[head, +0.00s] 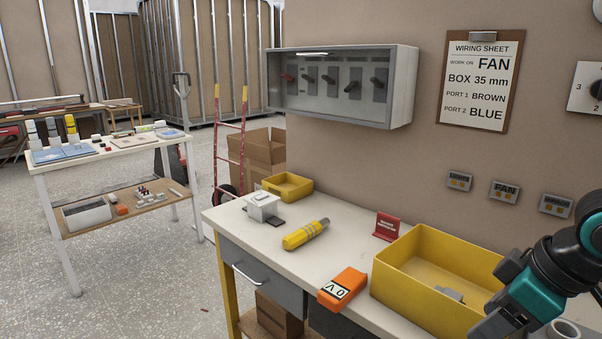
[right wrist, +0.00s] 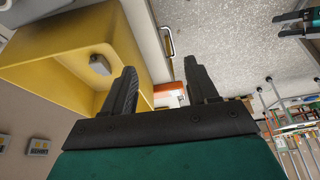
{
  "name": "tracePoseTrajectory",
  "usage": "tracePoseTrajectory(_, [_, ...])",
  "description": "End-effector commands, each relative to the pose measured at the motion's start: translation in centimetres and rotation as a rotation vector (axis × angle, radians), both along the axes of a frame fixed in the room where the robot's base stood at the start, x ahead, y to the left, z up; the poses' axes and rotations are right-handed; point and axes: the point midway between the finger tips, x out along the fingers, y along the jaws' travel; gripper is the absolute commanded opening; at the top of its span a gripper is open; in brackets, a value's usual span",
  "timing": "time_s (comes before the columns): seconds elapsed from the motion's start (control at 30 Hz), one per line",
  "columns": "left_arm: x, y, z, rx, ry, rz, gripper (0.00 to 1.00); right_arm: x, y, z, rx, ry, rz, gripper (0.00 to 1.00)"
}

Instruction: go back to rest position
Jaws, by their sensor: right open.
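My right arm comes in at the right edge of the head view, teal and black, over the right end of the large yellow bin (head: 405,290). In the right wrist view my right gripper (right wrist: 160,78) has its two black fingers spread, with nothing between them. The yellow bin also shows there (right wrist: 60,45), beside the left finger. A small grey box (head: 449,294) lies in the bin, apart from the fingers. A teal and black part at the upper right edge of the right wrist view appears to be my left arm (right wrist: 300,27); its jaws are not clear.
The workbench (head: 350,255) holds an orange meter (head: 343,288), a yellow tool (head: 305,235), a red sign (head: 387,226), a white-grey device (head: 263,205) and a small yellow bin (head: 287,187). A switch cabinet (head: 340,85) juts from the wall. Floor is open left of the bench.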

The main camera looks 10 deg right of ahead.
Motion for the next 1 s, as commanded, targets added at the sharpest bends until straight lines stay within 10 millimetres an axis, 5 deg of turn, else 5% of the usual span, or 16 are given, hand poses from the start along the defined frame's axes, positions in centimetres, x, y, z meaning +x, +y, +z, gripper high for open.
tracePoseTrajectory(0.33, [0.3,-0.1,0.2,-0.001,-0.009,-0.003,0.87,-1.4,7.5,-8.8,0.024,-0.032,0.136,0.58])
tracePoseTrajectory(0.6, [0.6,-0.2,0.4,-0.004,-0.016,-0.003,0.87,-4.6,12.0,-14.4,0.072,-0.076,0.023,0.58])
tracePoseTrajectory(1.0, [0.4,-0.2,0.3,-0.005,-0.01,-0.002,0.87,-11.9,10.8,-19.4,-0.004,0.022,-0.368,0.58])
